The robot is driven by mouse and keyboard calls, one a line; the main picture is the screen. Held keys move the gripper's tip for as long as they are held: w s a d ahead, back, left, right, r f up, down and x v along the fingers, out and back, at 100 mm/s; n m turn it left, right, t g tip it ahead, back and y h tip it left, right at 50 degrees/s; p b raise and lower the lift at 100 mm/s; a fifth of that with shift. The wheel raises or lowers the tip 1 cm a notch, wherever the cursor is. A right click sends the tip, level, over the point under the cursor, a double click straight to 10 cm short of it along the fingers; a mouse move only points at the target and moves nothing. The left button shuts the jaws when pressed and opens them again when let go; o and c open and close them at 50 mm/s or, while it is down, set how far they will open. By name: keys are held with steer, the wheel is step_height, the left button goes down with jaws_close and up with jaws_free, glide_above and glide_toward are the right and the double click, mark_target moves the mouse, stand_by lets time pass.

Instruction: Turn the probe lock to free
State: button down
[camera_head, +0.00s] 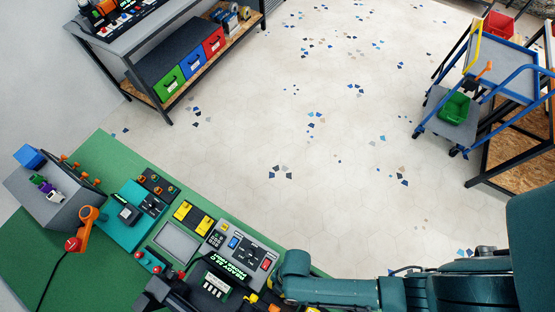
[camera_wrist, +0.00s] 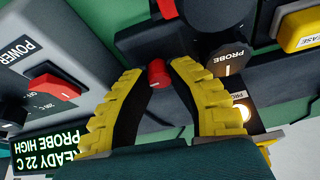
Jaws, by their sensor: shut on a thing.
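My gripper (camera_wrist: 160,78) has its yellow and black fingers closed around a small red knob (camera_wrist: 156,72) with a light mark, in the wrist view. I cannot read a label on this knob. A dark round part marked PROBE (camera_wrist: 230,58) with a pale line is just to the right of the fingers. A display (camera_wrist: 55,148) shows READY 22 C and PROBE HIGH, upside down. It also shows in the head view, on the machine (camera_head: 218,284) at the bottom edge.
A red power switch (camera_wrist: 52,88) is left of my fingers in the wrist view. A yellow button (camera_wrist: 302,28) and a lit lamp (camera_wrist: 244,112) are to the right. The green bench (camera_head: 100,160) holds several other devices. The floor (camera_head: 330,130) beyond is open.

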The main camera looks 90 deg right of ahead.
steer(key=shift+f+m, duration=0.1)
steer(key=shift+m, duration=0.4)
steer(key=c, duration=1.2)
jaws_free()
steer(key=shift+o, duration=0.2)
steer(key=v, duration=1.2)
steer(key=shift+s, duration=0.15)
steer(key=shift+a, duration=0.15)
